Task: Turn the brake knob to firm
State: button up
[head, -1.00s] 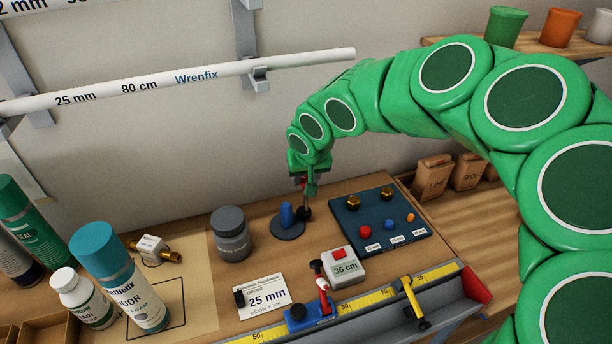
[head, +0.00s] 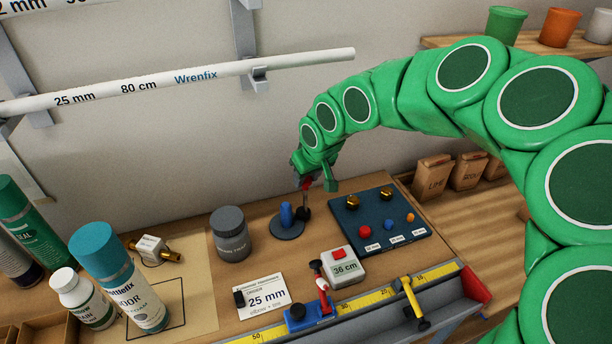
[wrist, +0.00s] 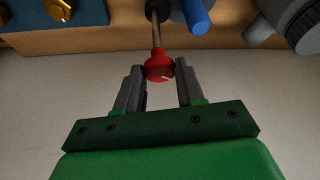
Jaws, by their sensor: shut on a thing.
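A red ball-shaped knob (wrist: 159,67) tops a thin upright rod. My gripper (head: 306,180) is tilted above the bench with its fingers on either side of this knob; in the wrist view the gripper (wrist: 160,77) is shut on it. The rod stands in a small black foot (head: 304,213) beside a dark round disc (head: 288,231) with a blue post (head: 286,214). No firm marking is readable near the knob, so I cannot tell its setting.
A grey lidded jar (head: 231,236) stands left of the disc. A dark blue board (head: 372,232) with brass fittings lies to the right. In front are a grey box reading 36 cm (head: 343,267) and a yellow ruled trough (head: 370,303). A white pipe (head: 190,80) runs along the wall.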

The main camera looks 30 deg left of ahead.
jog(key=n+g, duration=0.1)
jog(key=n, duration=0.2)
jog(key=shift+w+n+y, duration=0.1)
jog(key=shift+n+y, duration=0.2)
jog(key=shift+y, duration=0.1)
jog(key=shift+w+n+g, duration=0.1)
jog(key=shift+n+g, duration=0.8)
jog(key=shift+n, duration=1.2)
jog(key=o, duration=1)
jog(key=shift+v, duration=3.9)
jog(key=shift+d, duration=0.1)
